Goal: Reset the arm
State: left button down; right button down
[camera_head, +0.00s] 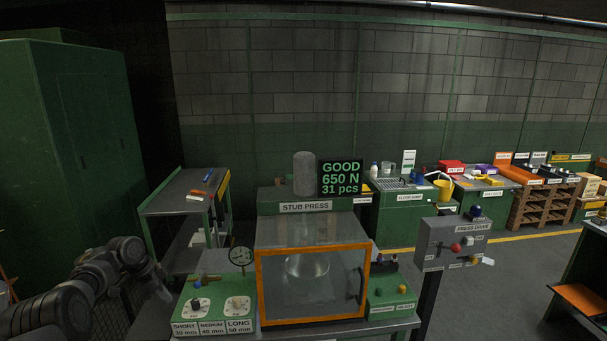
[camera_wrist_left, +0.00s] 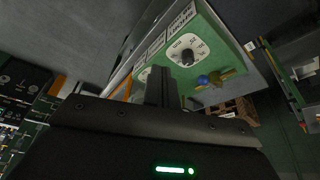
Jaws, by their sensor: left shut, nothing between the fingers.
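My left arm comes in from the left in the head view, bent low beside the press table. Its gripper (camera_head: 163,288) hangs left of the green dial panel (camera_head: 214,302), apart from it and holding nothing. In the left wrist view the closed fingers (camera_wrist_left: 161,86) stand up in front of the same panel (camera_wrist_left: 222,60), with a dial (camera_wrist_left: 187,55) and a blue knob (camera_wrist_left: 203,80) beyond them. My right gripper is in neither view.
The stub press has an orange-framed window (camera_head: 313,283) and a display (camera_head: 340,178) reading GOOD, 650 N, 31 pcs. A press drive box (camera_head: 452,243) stands on a post to its right. A green cabinet (camera_head: 75,140) is at the left. Open floor (camera_head: 520,262) lies at the right.

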pick_arm(q)
jog(key=s+d+f+n+y+b, duration=0.1)
jog(key=s+f+n+b, duration=0.1)
jog(key=s+f, duration=0.95)
jog(key=s+d+f+n+g+y+b, duration=0.15)
jog(key=s+f, duration=0.35)
jog(key=f, duration=1.4)
jog(key=s+d+f+n+b, duration=0.25)
jog(key=s+f, duration=0.55)
jog(key=f, duration=0.7)
jog(key=s+d+f+n+b, duration=0.1)
jog(key=s+f, duration=0.4)
jog(key=s, duration=0.8)
jog(key=s+d+f+n+b, duration=0.1)
jog(key=s+d+f, duration=0.3)
jog(key=s, duration=0.9)
jog(key=s+d+f+n+b, duration=0.1)
jog(key=s+f, duration=0.6)
jog(key=s, duration=0.7)
jog(key=shift+d+f+y+b, duration=0.35)
jog(key=shift+d+y+b, duration=0.1)
jog(key=shift+d, duration=0.75)
